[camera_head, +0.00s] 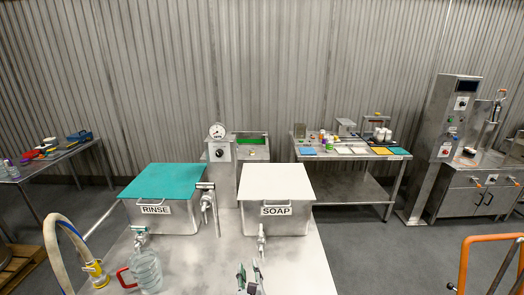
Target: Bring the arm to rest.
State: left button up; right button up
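My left gripper (249,278) shows at the bottom edge, in front of the metal worktop (295,262). Only its dark fingertips are in view, apart from each other with nothing visible between them, and the rest is cut off by the frame. It is below the tap of the SOAP box (276,215), and I cannot tell whether it touches the worktop. My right gripper is not in view.
The RINSE box (164,218) with a teal lid stands left of the SOAP box. A clear jug (146,270) with a red handle stands near a curved hose (68,240). An orange rail (466,262) is at right. Loaded tables stand behind.

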pick_arm(q)
jog(key=s+a+f+n+g+y, duration=0.1)
jog(key=s+a+f+n+g, duration=0.1)
jog(key=s+a+n+g, duration=0.4)
jog(key=s+a+f+n+g+y, duration=0.1)
jog(key=s+a+f+n, duration=0.1)
jog(key=a+n, duration=0.7)
jog(key=s+a+r+n+g+h, duration=0.25)
jog(key=s+n+g+h, duration=0.3)
jog(key=s+n, duration=0.95)
jog(key=s+f+m+g, duration=0.1)
jog(key=s+f, duration=0.1)
jog(key=f, duration=1.5)
jog(key=s+f+g, duration=0.1)
jog(key=s+f, duration=0.1)
jog(key=f, duration=1.5)
jog(key=s+a+f, duration=0.2)
jog(key=s+f, duration=0.7)
jog(key=s, duration=0.2)
jog(key=s+a+f+g+y, duration=0.1)
jog(key=s+a+f, duration=0.1)
jog(key=s+f, duration=0.8)
jog(key=shift+s+a+f, duration=0.3)
jog(key=shift+s, duration=0.15)
